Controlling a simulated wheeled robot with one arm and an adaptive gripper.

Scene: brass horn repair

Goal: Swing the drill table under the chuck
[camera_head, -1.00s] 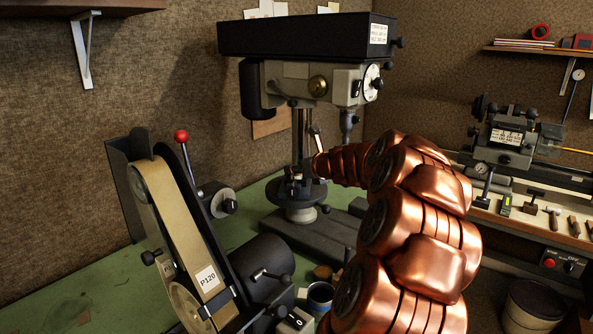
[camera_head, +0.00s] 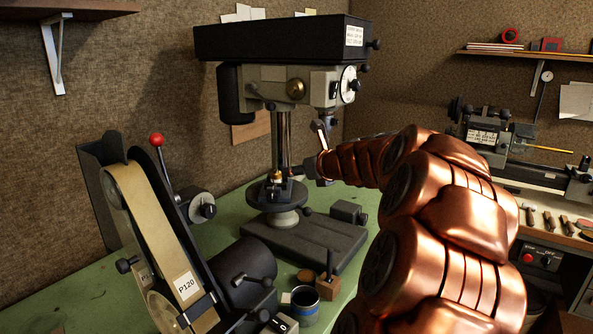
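The drill press (camera_head: 285,38) stands on the green bench, with a dark head on a steel column. Its drill table (camera_head: 276,192) is low on the column, left of the line below the spindle. A dark fixture with a small brass-coloured part sits on the table.
A belt sander (camera_head: 150,220) stands at front left, with a red-knobbed lever (camera_head: 157,140) behind it. A small dark block (camera_head: 348,211) is at the press base's right. A can (camera_head: 305,305) stands in front. A lathe (camera_head: 490,140) is at right. Green bench shows left of the press.

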